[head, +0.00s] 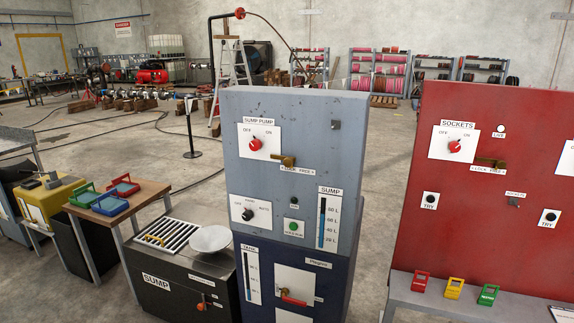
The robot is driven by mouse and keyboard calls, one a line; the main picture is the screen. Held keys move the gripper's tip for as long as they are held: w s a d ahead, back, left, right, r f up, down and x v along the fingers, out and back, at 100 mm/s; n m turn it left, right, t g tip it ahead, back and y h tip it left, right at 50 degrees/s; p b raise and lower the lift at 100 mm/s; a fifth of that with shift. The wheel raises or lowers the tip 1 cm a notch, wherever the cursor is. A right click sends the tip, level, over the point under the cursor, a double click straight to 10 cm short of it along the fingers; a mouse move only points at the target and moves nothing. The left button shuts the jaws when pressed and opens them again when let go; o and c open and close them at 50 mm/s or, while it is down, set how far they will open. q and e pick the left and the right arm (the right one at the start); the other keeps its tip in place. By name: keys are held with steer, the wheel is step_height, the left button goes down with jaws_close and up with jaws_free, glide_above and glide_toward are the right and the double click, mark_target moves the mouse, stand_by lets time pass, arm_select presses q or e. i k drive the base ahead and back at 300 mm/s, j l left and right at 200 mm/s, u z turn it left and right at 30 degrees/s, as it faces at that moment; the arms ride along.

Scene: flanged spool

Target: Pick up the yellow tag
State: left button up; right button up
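The yellow tag (454,289) stands on a grey ledge (400,297) at the lower right, in front of the red sockets panel (470,225). A red tag (421,284) is to its left and a green tag (487,295) to its right, with gaps between them. The yellow tag looks upright and its label is too small to read. Neither of my grippers shows in the head view.
A grey-blue sump pump cabinet (270,100) stands left of the red panel, with a floor gap between. A black sump box (185,285) with a grate and white bowl (210,240) is further left.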

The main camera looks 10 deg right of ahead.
mark_target(452, 292)
steer(key=z, duration=1.4)
steer(key=i+u, duration=0.2)
steer(key=i, duration=0.45)
steer(key=i+l+u, duration=0.2)
steer(key=i, duration=0.45)
steer(key=k+j+u, duration=0.15)
steer(key=u, duration=0.2)
